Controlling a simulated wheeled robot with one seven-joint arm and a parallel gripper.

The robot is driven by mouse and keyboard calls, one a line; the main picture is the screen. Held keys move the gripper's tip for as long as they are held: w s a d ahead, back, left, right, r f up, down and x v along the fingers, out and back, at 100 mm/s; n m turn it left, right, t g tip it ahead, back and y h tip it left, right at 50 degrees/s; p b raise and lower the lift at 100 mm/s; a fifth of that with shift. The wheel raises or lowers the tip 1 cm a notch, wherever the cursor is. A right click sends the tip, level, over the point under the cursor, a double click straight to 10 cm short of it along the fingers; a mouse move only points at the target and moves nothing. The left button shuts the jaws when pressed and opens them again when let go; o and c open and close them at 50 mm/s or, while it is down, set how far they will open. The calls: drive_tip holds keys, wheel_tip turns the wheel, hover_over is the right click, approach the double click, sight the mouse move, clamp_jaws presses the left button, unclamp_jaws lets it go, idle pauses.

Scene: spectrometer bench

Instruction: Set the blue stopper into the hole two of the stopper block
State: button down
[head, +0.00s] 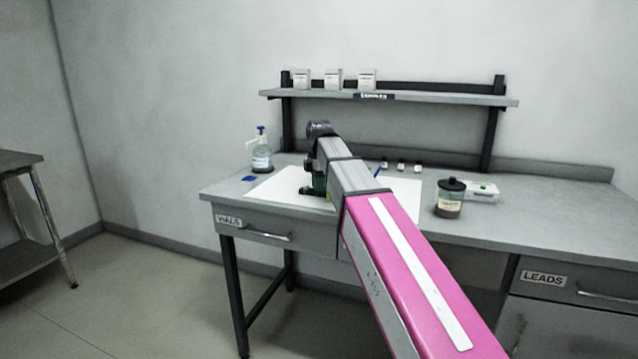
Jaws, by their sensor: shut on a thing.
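My gripper (311,191) is low over the white sheet (278,183) on the bench, at the far end of my arm. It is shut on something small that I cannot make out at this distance. A dark green patch shows beside the fingers; I cannot tell what it belongs to. I cannot pick out the blue stopper with certainty. The stopper block and its holes are not clearly seen; my arm covers part of the sheet.
A pump bottle (262,155) and a blue square (248,178) are at the left. Small vials (401,166) stand behind my arm. A shelf (430,98) holds white boxes above.

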drive_tip(key=shift+f, duration=0.2)
idle(0.4)
drive_tip(key=c, duration=1.1)
unclamp_jaws()
drive_tip(key=shift+f, duration=0.1)
drive_tip(key=shift+s, duration=0.25)
drive_tip(key=r, duration=1.1)
drive_tip(key=shift+w, duration=0.35)
drive_tip(key=shift+s, duration=0.1)
